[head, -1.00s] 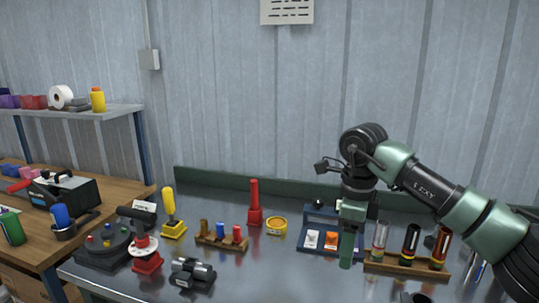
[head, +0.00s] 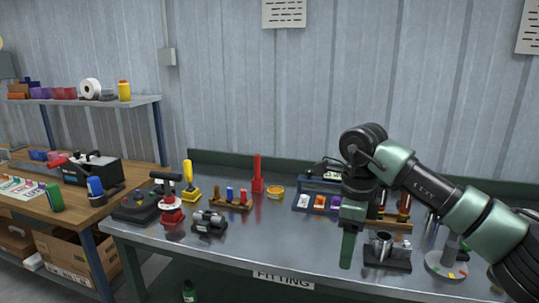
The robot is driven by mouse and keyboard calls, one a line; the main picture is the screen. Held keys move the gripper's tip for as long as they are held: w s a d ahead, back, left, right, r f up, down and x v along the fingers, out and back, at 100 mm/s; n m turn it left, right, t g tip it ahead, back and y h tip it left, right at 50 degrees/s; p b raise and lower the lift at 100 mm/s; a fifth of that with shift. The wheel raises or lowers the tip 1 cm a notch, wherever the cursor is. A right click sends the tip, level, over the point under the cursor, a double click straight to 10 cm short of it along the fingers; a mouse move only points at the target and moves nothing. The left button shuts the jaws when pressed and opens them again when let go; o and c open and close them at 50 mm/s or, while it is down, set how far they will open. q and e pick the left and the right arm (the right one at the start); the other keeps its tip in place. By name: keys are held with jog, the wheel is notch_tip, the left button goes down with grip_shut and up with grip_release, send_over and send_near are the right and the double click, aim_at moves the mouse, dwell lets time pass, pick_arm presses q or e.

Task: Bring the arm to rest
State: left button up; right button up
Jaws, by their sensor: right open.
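My right arm comes in from the right, bent at the elbow with its forearm hanging down. My right gripper (head: 347,245) points down over the front part of the metal bench (head: 240,248). Its jaws are open and nothing shows between them. It hides part of the blue switch box (head: 304,201) and of the wooden rack (head: 393,223) behind it. My left gripper is not in view.
A metal cup on a dark block (head: 385,248) stands right of the gripper. A round grey stand (head: 446,264) is farther right. Bare bench lies between.

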jog(key=a+f+m+y, duration=0.9)
jog(key=a+f+y, duration=0.6)
jog(key=a, duration=0.5)
jog(key=w+d+f+m+t+h, duration=0.1)
jog(key=d+f+m+t+h, duration=0.35)
jog(key=f+m, duration=0.75)
jog(key=d+f+m+t+h, duration=0.1)
jog(key=d+f+m+t, duration=0.8)
jog(key=f, duration=0.5)
jog(key=s+d+f+m+g+h, duration=0.35)
jog(key=s+f+m, duration=0.25)
jog(key=s+f, duration=0.45)
jog(key=s+d+f+m+g+h, duration=0.2)
jog(key=s+d+f+m+h, duration=0.25)
jog(key=s+f, duration=0.6)
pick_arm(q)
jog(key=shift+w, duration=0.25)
pick_arm(e)
jog(key=s+d+f+m+g, duration=0.1)
jog(key=s+f+m+g, duration=0.1)
jog(key=s, duration=0.8)
jog(key=s+d+f+m+g+h, duration=0.1)
jog(key=s+f, duration=0.4)
jog(key=s, duration=0.5)
jog(key=s+d+f+m+g, duration=0.3)
jog(key=s+g, duration=0.1)
jog(key=s, duration=0.7)
jog(key=shift+f, duration=0.15)
